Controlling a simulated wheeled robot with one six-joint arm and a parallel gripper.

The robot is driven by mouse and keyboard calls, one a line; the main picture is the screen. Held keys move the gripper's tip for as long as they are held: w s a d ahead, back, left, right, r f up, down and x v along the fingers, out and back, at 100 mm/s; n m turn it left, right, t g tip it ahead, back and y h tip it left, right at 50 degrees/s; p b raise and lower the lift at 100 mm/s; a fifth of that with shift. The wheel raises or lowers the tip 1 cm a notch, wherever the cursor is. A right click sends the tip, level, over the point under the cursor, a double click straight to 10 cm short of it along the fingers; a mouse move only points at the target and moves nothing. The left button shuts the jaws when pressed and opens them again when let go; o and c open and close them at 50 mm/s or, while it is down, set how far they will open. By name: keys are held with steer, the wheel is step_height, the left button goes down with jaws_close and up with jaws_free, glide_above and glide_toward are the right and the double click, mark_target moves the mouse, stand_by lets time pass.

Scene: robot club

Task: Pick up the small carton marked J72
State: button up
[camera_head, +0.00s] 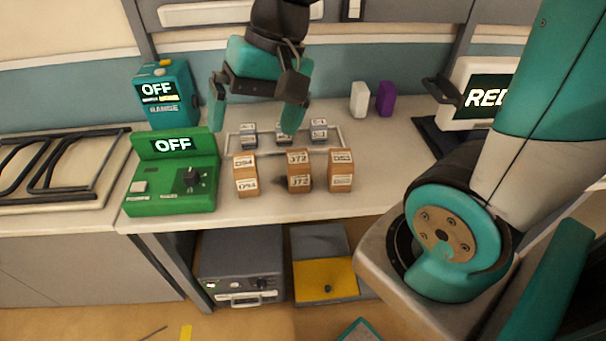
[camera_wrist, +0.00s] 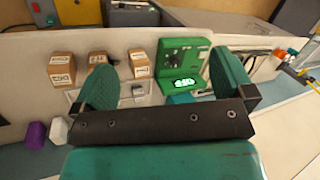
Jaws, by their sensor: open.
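The small brown carton marked J72 (camera_head: 299,172) stands upright on the light bench, in the middle of a row of three. Carton D94 (camera_head: 246,175) is on its left and a carton whose label looks like D53 (camera_head: 340,171) is close on its right. In the wrist view the J72 carton (camera_wrist: 97,57) is the middle one, partly hidden behind a finger. My gripper (camera_head: 255,117) is open and empty, its fingers spread above the bench behind the row; it also shows in the wrist view (camera_wrist: 165,78).
A wire frame (camera_head: 228,142) with several small grey boxes lies behind the cartons, under my gripper. A green device (camera_head: 170,188) reading OFF is at left, with a teal device (camera_head: 167,95) behind it. White (camera_head: 360,99) and purple (camera_head: 385,99) blocks stand at the back.

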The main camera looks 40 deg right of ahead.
steer(key=w+d+f+m+b, duration=0.3)
steer(key=w+d+f+m, duration=0.4)
steer(key=d+m, duration=0.3)
steer(key=m+t+b, duration=0.2)
steer(key=m+b, duration=0.1)
steer(key=m, duration=0.8)
glide_toward(299, 158)
steer(key=shift+m, duration=0.4)
steer(key=x, duration=0.6)
steer(key=shift+a+f+b, duration=0.2)
steer(key=shift+f+b, duration=0.1)
steer(key=shift+b, duration=0.05)
steer(key=x, duration=0.5)
steer(key=shift+w+f, duration=0.2)
steer(key=shift+f, duration=0.2)
steer(key=c, duration=0.9)
